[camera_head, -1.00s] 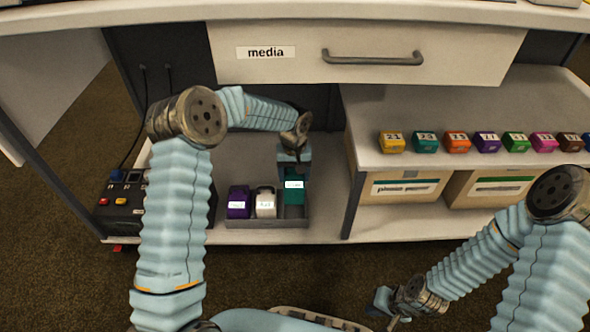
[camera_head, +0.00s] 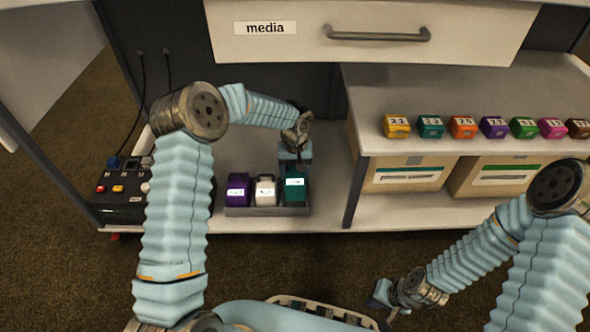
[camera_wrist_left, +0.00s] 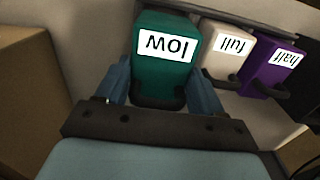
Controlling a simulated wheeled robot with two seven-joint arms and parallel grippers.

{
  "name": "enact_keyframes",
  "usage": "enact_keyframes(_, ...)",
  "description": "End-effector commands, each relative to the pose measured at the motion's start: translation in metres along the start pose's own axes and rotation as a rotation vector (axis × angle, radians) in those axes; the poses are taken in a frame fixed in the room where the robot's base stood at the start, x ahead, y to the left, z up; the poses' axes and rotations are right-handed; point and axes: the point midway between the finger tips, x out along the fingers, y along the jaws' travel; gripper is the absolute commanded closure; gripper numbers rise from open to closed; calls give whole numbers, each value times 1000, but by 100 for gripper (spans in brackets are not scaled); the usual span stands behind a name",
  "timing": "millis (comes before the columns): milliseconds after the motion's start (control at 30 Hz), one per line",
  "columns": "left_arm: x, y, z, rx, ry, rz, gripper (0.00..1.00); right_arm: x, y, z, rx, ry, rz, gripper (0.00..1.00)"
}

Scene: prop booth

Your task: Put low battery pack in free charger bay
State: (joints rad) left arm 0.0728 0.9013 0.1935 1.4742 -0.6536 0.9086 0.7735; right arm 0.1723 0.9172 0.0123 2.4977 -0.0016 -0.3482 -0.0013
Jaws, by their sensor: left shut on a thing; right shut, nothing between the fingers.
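The teal pack (camera_head: 295,188), labelled "low" in the left wrist view (camera_wrist_left: 168,55), is between the fingers of my left gripper (camera_head: 296,165). It is upright at the right-hand bay of a grey holder (camera_head: 265,211), with its base hidden by the holder's front wall. I cannot tell whether it is fully seated. To its left in the head view stand a white pack (camera_head: 265,191), labelled "full" in the left wrist view, and a purple pack (camera_head: 238,190), labelled "half". My right gripper (camera_head: 378,300) is shut and empty, low at the right, away from the holder.
A black box with coloured buttons (camera_head: 122,203) and cables stands left of the holder. A dark upright panel (camera_head: 357,190) is close on the right. Several coloured blocks (camera_head: 462,127) line the shelf above cardboard boxes (camera_head: 408,176). A "media" drawer (camera_head: 375,33) overhangs behind.

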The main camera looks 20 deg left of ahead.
Motion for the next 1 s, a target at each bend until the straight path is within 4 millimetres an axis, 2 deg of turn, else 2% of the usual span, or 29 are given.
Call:
enact_keyframes(467,0,0,0,0,2,1,100,0,0,0,0,0,0,100)
enact_keyframes(1000,14,1,0,0,1,0,100,10,4,0,0,2,0,100)
